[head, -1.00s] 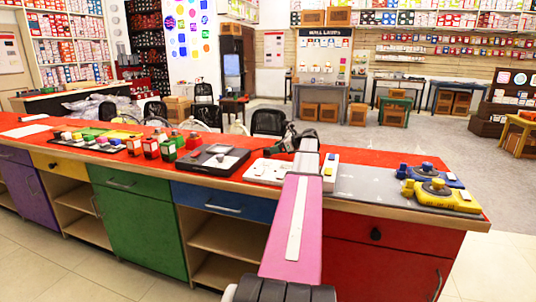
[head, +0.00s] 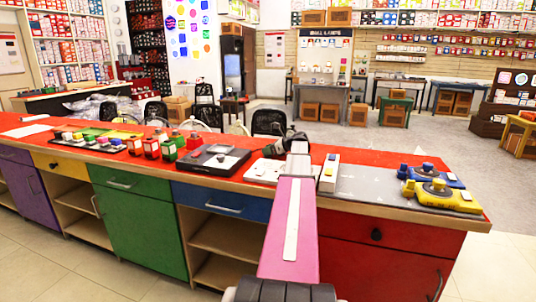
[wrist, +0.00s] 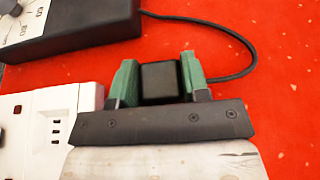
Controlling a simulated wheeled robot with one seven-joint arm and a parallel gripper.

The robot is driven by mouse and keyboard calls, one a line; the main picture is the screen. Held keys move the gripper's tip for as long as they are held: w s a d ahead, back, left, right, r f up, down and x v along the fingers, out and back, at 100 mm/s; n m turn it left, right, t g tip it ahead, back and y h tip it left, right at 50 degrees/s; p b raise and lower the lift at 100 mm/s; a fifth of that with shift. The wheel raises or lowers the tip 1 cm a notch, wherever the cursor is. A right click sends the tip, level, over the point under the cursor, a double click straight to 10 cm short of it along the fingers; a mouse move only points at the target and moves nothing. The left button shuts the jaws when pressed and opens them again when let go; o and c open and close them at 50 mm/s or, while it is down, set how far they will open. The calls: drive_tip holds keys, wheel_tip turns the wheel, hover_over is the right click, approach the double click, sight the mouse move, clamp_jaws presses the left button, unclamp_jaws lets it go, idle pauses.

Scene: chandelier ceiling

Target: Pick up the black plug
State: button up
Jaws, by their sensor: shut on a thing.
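The black plug (wrist: 160,82) is a small dark block in the wrist view. It sits between the two green-padded fingers of my gripper (wrist: 160,84), which is shut on it. A black cable (wrist: 235,42) curves near the plug and runs right over the red counter. In the head view my gripper (head: 290,143) is small, over the far part of the counter, and I cannot make out the plug there. I cannot tell whether the plug touches the counter.
A black device (wrist: 75,27) lies at the upper left of the wrist view. A white socket strip (wrist: 50,108) is close to my gripper's left. The red counter (wrist: 285,95) is clear to the right. Yellow and blue devices (head: 440,194) stand on the counter's right end.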

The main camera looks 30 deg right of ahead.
drive_tip(key=shift+r, duration=0.8)
wheel_tip(320, 180, up, 3)
drive_tip(key=shift+f, duration=0.1)
drive_tip(key=s+a+r, duration=0.5)
drive_tip(key=s+r, duration=0.1)
drive_tip(key=s, duration=0.4)
drive_tip(key=s+a+r, duration=0.2)
drive_tip(key=a, duration=1.2)
hover_over(267, 165)
drive_tip(key=f, duration=0.6)
drive_tip(key=shift+s+a+f, duration=0.15)
drive_tip(key=shift+a+f, duration=0.1)
drive_tip(key=shift+f, duration=0.05)
drive_tip(key=shift+d+f, duration=0.1)
drive_tip(key=shift+f, duration=2)
